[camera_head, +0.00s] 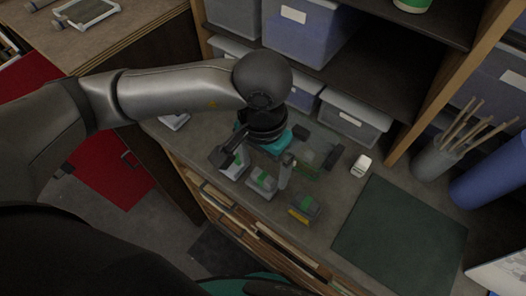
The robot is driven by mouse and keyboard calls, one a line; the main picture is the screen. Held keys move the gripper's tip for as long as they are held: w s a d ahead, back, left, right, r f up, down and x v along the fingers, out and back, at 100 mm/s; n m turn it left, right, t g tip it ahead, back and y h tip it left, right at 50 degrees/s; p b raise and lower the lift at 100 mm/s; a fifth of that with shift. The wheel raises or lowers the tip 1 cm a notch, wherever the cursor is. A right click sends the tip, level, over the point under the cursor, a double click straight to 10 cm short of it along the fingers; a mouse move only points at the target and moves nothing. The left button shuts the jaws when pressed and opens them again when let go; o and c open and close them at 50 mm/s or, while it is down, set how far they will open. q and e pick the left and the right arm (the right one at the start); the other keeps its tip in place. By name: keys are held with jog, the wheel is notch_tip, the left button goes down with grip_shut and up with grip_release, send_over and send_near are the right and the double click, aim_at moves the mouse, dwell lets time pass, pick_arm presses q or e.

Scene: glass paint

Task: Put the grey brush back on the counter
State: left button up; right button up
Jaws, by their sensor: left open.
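My left arm reaches in from the left over the counter (340,184). My left gripper (255,163) is open, its fingers spread low over several small jars near the counter's front edge. I see no brush between the fingers. I cannot clearly make out the grey brush. Several thin sticks, perhaps brush handles, stand in a grey cup (434,161) at the right back. A pale upright piece by the right finger is too small to name. The gripper hides part of the counter and a teal object (272,146). My right gripper is not in view.
Small jars with green labels (263,182) and a dark jar with yellow (305,206) stand close to the gripper. A small white block (361,165) lies near a bare dark green mat (400,235). Storage bins (355,122) and a shelf close off the back.

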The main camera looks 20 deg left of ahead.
aim_at(263, 176)
pick_arm(q)
jog(key=shift+r, duration=2.4)
